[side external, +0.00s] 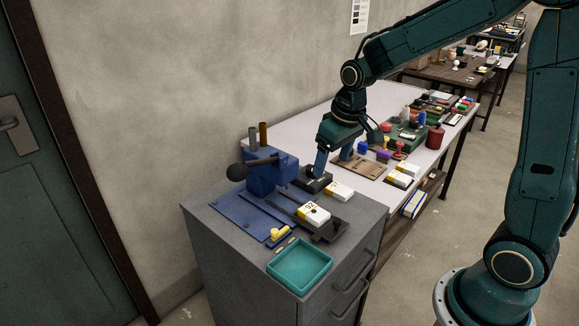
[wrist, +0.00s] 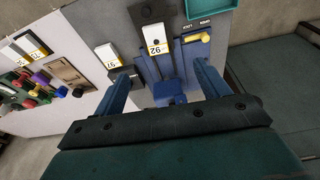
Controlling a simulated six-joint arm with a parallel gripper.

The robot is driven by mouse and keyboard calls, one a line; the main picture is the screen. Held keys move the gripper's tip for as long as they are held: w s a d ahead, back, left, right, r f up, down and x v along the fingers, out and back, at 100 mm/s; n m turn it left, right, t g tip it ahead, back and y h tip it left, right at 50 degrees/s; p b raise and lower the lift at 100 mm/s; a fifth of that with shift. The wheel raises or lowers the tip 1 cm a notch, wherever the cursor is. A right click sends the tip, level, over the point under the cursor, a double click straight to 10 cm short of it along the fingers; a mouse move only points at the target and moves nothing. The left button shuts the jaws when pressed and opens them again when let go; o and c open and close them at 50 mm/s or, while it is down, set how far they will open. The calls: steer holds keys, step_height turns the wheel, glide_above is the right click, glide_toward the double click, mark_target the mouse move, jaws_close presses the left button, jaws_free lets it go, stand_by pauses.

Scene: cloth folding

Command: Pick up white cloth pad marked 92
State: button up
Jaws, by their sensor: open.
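The white cloth pad marked 92 (side external: 314,214) lies on a dark holder (side external: 332,232) on the grey cabinet top, with a yellow patch beside its number. In the wrist view the pad (wrist: 157,40) is upper middle, ahead of the fingertips and between their lines. My gripper (side external: 331,163) is open and empty above the back part of the cabinet, behind the pad and apart from it. In the wrist view its two blue fingers (wrist: 162,70) are spread wide.
Another white and yellow pad (side external: 340,190) lies close behind. A blue vise-like fixture (side external: 268,175) stands left, with a yellow lever (side external: 278,235) in front. An empty teal tray (side external: 300,264) sits at the cabinet's front. A white table (side external: 300,118) with many items is behind.

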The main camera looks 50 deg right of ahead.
steer(key=w+d+f, duration=0.1)
steer(key=w+f, duration=0.2)
steer(key=f, duration=0.2)
steer(key=shift+d+g, duration=0.3)
steer(key=shift+d, duration=0.05)
steer(key=shift+w+f, duration=0.1)
steer(key=shift+f, duration=0.05)
glide_above(314, 211)
steer(key=s, duration=0.1)
steer(key=shift+s+f, duration=0.1)
steer(key=shift+f, duration=4.05)
steer(key=shift+w+f, duration=0.25)
steer(key=shift+f, duration=1)
steer(key=shift+w+f, duration=0.2)
steer(key=shift+f, duration=1.05)
